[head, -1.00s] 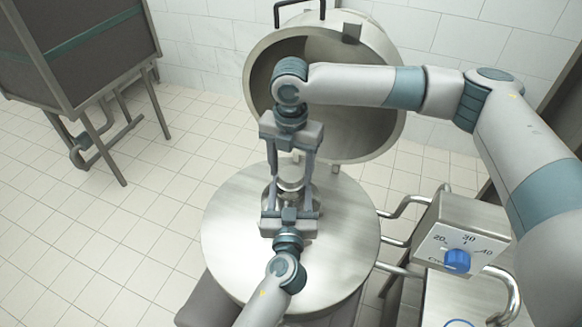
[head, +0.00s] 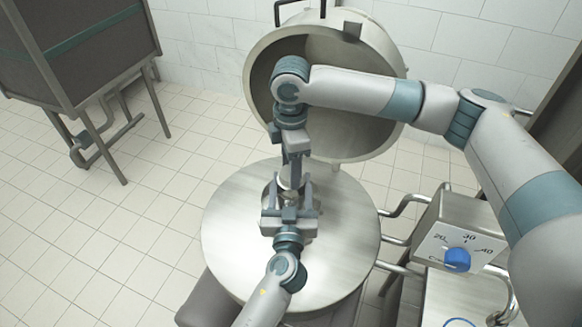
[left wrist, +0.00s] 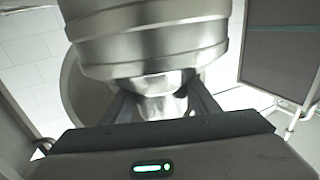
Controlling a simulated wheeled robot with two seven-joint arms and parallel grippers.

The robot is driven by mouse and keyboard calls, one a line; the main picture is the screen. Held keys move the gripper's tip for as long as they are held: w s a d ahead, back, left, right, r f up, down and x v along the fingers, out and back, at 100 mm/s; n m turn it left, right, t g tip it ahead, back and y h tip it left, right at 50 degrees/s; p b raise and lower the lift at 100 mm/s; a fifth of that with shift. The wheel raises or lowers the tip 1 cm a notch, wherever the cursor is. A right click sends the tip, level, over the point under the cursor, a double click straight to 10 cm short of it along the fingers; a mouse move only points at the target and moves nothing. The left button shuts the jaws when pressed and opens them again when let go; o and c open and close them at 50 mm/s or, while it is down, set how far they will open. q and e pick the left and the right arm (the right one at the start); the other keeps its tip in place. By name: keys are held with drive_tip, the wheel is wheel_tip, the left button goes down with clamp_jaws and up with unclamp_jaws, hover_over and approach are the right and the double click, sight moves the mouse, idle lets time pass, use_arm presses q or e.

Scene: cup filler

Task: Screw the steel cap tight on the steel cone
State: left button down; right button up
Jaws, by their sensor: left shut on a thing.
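The steel cap (head: 290,182) and the steel cone under it stand over the round steel top, between my two grippers. In the left wrist view a wide ribbed steel body (left wrist: 150,42) fills the top, with a narrower steel part (left wrist: 160,98) between my fingers. My left gripper (head: 289,190) comes in from below in the head view and is shut on the cone. My right gripper (head: 289,176) points down at the cap from above, seen nearly edge-on, so its opening is unclear. The cap's seat and the cone's lower part are largely hidden by the grippers.
The round steel top (head: 345,235) is otherwise clear. A large open steel drum (head: 375,75) stands behind it. A control box with a blue knob (head: 457,260) and bent pipes (head: 400,207) is at the right. A dark cabinet (head: 75,50) stands at far left.

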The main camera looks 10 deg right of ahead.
use_arm(q)
drive_tip(key=shift+a+f, duration=0.1)
drive_tip(key=shift+f, duration=0.35)
use_arm(e)
drive_tip(key=m, duration=0.4)
drive_tip(key=shift+m, duration=0.4)
drive_tip(key=m, duration=0.3)
drive_tip(key=shift+s, duration=0.1)
drive_tip(key=o, duration=1.2)
drive_tip(key=shift+r, duration=0.65)
use_arm(q)
drive_tip(key=shift+s, duration=0.1)
use_arm(e)
wheel_tip(320, 180, up, 11)
drive_tip(key=shift+f, duration=0.15)
